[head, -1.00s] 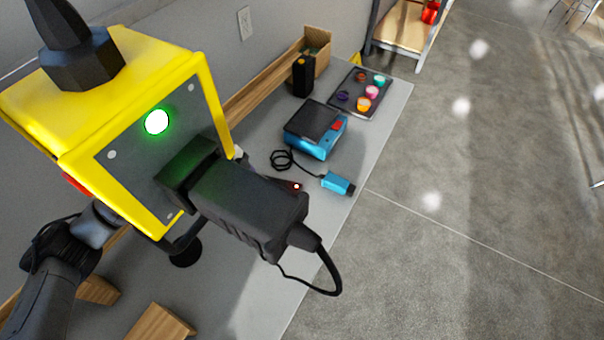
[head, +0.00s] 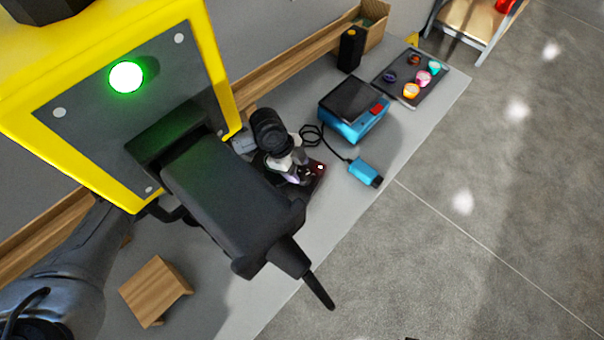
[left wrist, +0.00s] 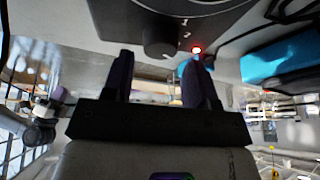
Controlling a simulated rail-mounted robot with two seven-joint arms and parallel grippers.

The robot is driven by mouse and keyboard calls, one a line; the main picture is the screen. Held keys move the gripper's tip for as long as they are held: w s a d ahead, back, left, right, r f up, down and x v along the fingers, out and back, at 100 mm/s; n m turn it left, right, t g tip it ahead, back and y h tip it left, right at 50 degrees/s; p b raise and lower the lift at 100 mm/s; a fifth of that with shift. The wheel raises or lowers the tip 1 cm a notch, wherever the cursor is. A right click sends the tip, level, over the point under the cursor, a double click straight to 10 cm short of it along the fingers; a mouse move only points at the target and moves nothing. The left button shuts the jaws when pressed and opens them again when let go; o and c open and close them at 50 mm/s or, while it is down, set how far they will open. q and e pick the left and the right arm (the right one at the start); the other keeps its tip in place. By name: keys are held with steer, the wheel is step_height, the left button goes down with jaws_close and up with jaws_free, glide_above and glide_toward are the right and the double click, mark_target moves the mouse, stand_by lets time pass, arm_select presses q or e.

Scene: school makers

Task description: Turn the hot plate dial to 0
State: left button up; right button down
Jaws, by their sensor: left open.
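The dark hot plate (head: 317,179) lies on the grey table with a small red light lit. It is partly hidden by my left gripper in the head view. In the left wrist view its dark body (left wrist: 180,15) is at the top, with the round dark dial (left wrist: 160,42) on its front beside the red light. My left gripper (left wrist: 161,70) is open, its two dark fingers apart. The dial shows between and just beyond the fingertips; I cannot tell whether they touch it. The left gripper (head: 298,176) is over the hot plate in the head view. My right gripper does not show.
A blue device (head: 352,122) with a black top stands behind the hot plate, cabled to a small blue block (head: 364,171). Farther back are a black box (head: 350,50) and a tray (head: 396,91) of colored pots. A wooden block (head: 150,287) stands nearer. Table's right edge borders open floor.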

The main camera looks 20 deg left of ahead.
mark_target(303, 176)
arm_select(q)
steer(key=shift+x, duration=1.85)
steer(key=shift+c, duration=0.2)
